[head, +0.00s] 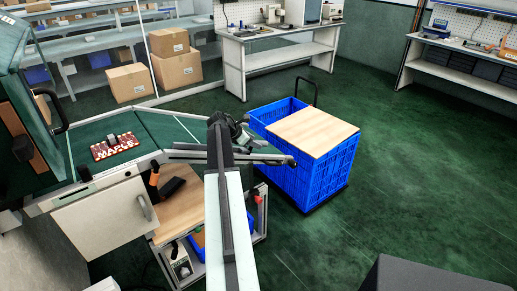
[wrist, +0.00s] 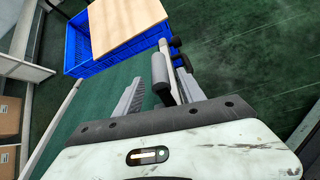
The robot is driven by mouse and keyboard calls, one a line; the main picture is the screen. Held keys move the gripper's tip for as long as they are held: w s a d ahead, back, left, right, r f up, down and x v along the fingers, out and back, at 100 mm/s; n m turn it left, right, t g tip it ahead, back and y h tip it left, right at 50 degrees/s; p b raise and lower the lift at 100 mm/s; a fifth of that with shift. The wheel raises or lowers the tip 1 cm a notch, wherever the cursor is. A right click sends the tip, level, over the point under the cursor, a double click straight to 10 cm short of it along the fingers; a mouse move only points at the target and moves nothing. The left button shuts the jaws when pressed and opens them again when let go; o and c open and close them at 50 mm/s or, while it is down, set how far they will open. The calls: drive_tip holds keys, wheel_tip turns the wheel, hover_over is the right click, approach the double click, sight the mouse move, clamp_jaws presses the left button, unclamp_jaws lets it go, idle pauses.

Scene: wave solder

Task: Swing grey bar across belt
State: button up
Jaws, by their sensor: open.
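The grey bar (head: 190,154) reaches from the right end of the green belt (head: 178,130) toward the blue crate in the head view, with dark knobs near its far end. My gripper (head: 240,133) is over the bar and hides part of it. In the wrist view my gripper (wrist: 160,78) is open, its two ridged jaws apart. I cannot tell whether either jaw touches anything.
A red circuit board carrier (head: 114,147) lies on the belt's left part. A blue crate (head: 325,175) with a wooden board (head: 313,133) on top stands right of the bar. The green floor (head: 430,170) farther right is clear. A dark block (head: 435,275) is at the lower right.

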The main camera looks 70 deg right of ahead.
drive_tip(key=b+x, duration=0.1)
drive_tip(key=x, duration=0.2)
drive_tip(key=shift+s+d+f, duration=0.1)
drive_tip(key=shift+d+f, duration=0.05)
drive_tip(key=shift+f, duration=0.1)
drive_tip(key=shift+r, duration=0.1)
clamp_jaws()
idle(1.0)
